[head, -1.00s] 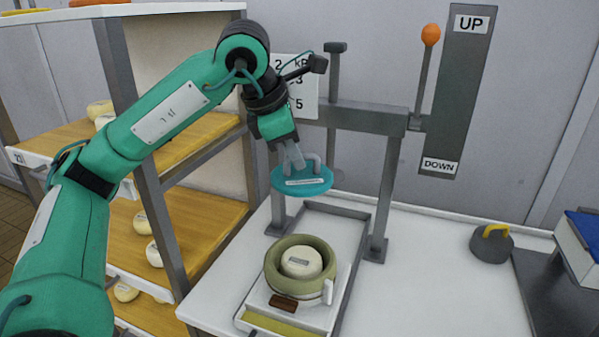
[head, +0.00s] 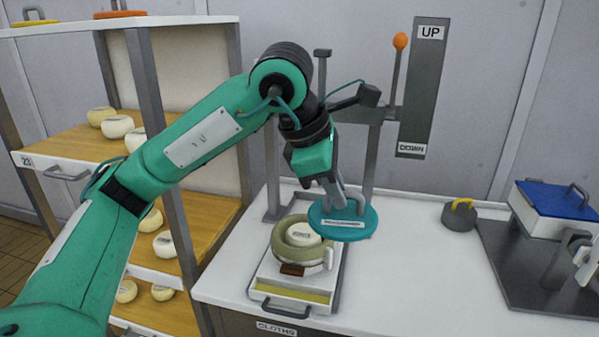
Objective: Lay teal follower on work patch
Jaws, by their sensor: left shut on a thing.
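The teal follower (head: 343,233) is a round flat disc with a white label and a grey handle on top. My left gripper (head: 342,203) is shut on its handle and holds it roughly level, apparently above the white counter (head: 400,265). In the head view the follower overlaps the right side of the pale green ring mould (head: 280,256), which holds a cream cheese (head: 302,233). I cannot make out a marked work patch on the counter; the follower hides part of the surface.
A lever with an orange knob (head: 400,40) stands behind. A grey weight (head: 459,217) and a blue-lidded box (head: 557,198) are at right. Cheese shelves (head: 75,145) are at left. The counter's front middle is clear.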

